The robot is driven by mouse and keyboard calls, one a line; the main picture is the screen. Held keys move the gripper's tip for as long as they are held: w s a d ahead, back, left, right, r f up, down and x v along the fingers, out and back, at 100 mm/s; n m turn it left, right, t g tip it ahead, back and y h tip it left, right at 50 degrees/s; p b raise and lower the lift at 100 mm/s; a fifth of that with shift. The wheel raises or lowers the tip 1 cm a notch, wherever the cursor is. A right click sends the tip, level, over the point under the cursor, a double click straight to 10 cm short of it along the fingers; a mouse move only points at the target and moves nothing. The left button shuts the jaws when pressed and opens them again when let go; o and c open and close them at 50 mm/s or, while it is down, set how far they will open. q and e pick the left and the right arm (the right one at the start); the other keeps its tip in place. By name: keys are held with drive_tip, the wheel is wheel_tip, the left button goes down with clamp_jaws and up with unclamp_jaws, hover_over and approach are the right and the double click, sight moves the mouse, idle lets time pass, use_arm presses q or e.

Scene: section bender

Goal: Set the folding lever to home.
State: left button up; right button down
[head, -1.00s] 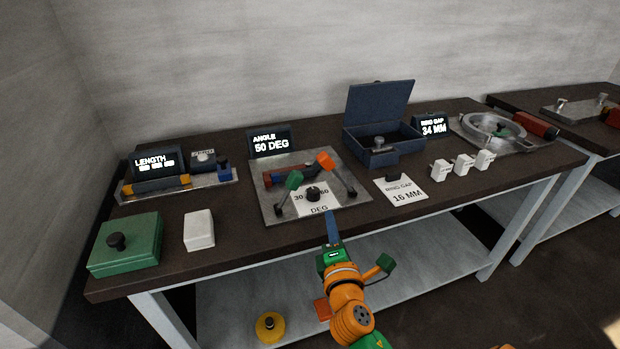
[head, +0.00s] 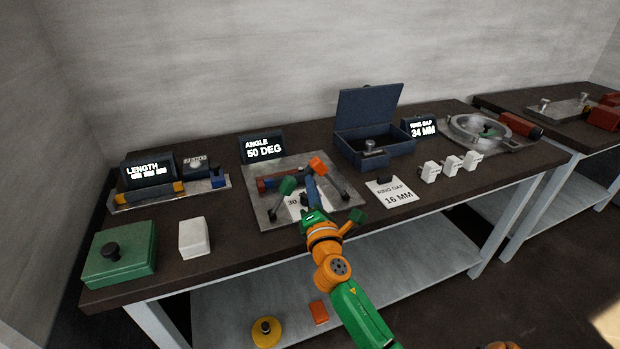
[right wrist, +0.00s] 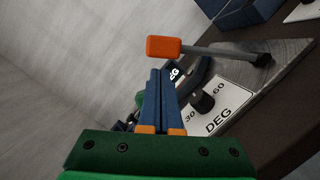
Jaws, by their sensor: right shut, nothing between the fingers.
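The angle station's metal plate (head: 262,212) carries two levers, and I cannot tell by a label which is the folding lever. One lever has an orange grip (head: 318,165), also in the right wrist view (right wrist: 163,47), with its rod running to a dark pivot at the right. The other has a green grip (head: 287,185) and a dark pivot at the left front. My right gripper (head: 311,184) is shut and empty over the plate, between the two grips. In the right wrist view its blue fingers (right wrist: 160,76) point just below the orange grip. My left gripper is out of view.
The angle display (head: 262,148) reads 50 DEG. A black knob (right wrist: 203,102) stands on the DEG card, near the fingers. An open blue box (head: 377,153) is to the right, a green box (head: 120,254) and a white block (head: 194,238) to the left.

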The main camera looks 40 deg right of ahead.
drive_tip(key=shift+x, duration=1.1)
drive_tip(key=shift+r, duration=0.1)
